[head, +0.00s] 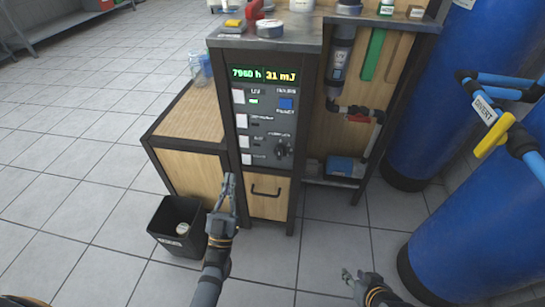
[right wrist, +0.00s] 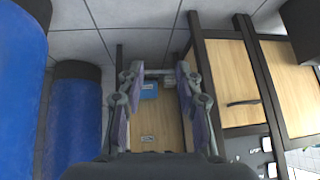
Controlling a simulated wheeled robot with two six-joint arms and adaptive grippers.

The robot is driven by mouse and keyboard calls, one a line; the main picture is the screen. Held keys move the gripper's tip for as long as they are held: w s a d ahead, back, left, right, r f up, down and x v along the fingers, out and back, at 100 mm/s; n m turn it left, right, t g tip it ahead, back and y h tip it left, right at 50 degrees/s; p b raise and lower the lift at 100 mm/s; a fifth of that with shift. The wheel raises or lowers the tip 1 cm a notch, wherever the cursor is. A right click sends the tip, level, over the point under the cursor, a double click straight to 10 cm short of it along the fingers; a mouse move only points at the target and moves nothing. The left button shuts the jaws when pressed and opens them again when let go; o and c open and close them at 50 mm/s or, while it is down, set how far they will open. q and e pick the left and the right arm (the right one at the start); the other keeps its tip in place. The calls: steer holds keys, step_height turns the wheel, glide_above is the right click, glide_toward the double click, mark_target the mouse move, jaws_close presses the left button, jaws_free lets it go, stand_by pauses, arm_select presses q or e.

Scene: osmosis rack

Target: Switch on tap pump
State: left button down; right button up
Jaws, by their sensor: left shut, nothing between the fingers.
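The control panel (head: 265,125) is on the front of the rack cabinet, under a lit display (head: 263,75) reading about 7960 h and 31 mJ. A column of white switches (head: 242,121) runs down its left side. The small labels are too blurred to tell which one is the tap pump. A green light (head: 254,101) glows beside the top switch; the lower indicators look dark. My left gripper (head: 230,180) is shut and empty, just below the panel's lower left corner in the picture. My right gripper (head: 354,277) is low at the right; in the right wrist view (right wrist: 158,72) its fingers are apart and empty.
A blue button (head: 286,104) and a black knob (head: 281,151) are on the panel's right side. A drawer (head: 267,200) is below it. A black bin (head: 177,227) stands on the floor at left. Blue tanks (head: 470,250) and pipes with a yellow handle (head: 492,138) fill the right.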

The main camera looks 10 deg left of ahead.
mark_target(241, 122)
arm_select(q)
steer(key=shift+s+d+r, duration=0.1)
steer(key=shift+s+r, duration=0.1)
steer(key=shift+r, duration=0.2)
arm_select(e)
steer(key=shift+r, duration=0.3)
